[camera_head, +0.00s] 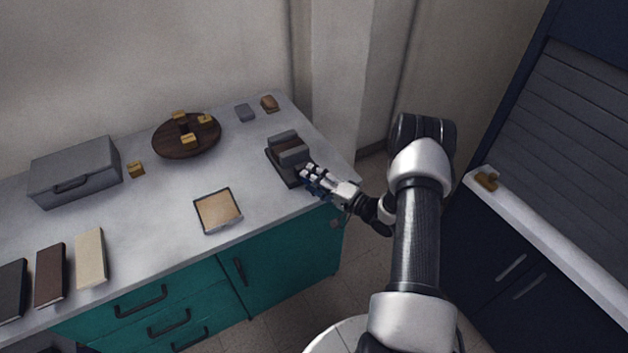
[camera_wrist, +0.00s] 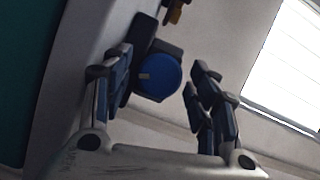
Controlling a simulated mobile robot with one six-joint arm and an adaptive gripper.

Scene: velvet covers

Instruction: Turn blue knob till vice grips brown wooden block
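The dark grey vice (camera_head: 274,162) stands near the right end of the table, its two grey jaws (camera_head: 293,155) apart. The round blue knob (camera_wrist: 158,80), with a small pale mark, shows in the wrist view on the vice's dark end. My gripper (camera_head: 308,178) is at the vice's near right side. In the wrist view its fingers (camera_wrist: 162,75) are spread, with the knob framed between them; contact cannot be told. A small brown block (camera_head: 270,103) lies at the table's back right. Whether a block sits between the jaws is too dark to tell.
A round dark wooden board (camera_head: 165,146) with several small yellow-brown pieces stands at the back. A small grey block (camera_head: 244,113), a grey case (camera_head: 75,172) and a shallow tan tray (camera_head: 218,211) are also on the table (camera_head: 150,225). The table's front edge lies close to my gripper.

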